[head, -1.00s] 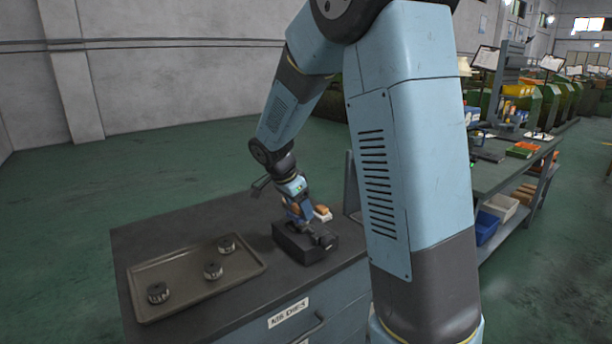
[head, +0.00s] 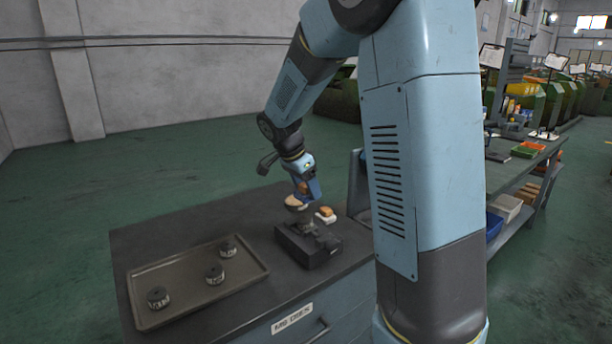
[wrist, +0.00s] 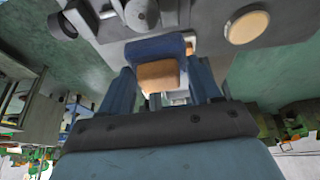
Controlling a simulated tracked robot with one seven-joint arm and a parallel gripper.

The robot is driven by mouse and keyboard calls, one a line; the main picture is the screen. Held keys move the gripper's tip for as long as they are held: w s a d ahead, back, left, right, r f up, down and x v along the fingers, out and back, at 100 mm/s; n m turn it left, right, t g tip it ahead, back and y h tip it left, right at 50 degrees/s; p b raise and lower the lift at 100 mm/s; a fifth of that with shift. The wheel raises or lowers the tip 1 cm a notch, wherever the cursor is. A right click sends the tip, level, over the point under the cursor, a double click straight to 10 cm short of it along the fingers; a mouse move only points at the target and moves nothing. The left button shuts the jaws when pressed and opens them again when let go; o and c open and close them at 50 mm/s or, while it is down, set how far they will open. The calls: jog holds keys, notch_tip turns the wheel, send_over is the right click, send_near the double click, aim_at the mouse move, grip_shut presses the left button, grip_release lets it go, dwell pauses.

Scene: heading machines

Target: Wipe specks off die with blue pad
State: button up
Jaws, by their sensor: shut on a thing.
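My gripper (head: 302,198) is above the back of a dark block-shaped fixture (head: 308,250) on the bench. In the wrist view my gripper (wrist: 162,88) is shut on the blue pad (wrist: 155,47), which has a tan wooden-looking back (wrist: 158,76). A grey round part (wrist: 142,14) shows beyond the pad; it may be the die, but I cannot make out specks. In the head view the fixture's top is dark and its details are too small to tell. Whether the pad touches anything is unclear.
A second pad, white with an orange back (head: 326,215), lies behind the fixture. The bench top (head: 165,233) behind the tray is clear. A disc with a tan face (wrist: 247,27) shows in the wrist view.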

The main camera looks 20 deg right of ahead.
jog(key=shift+r, duration=1.6)
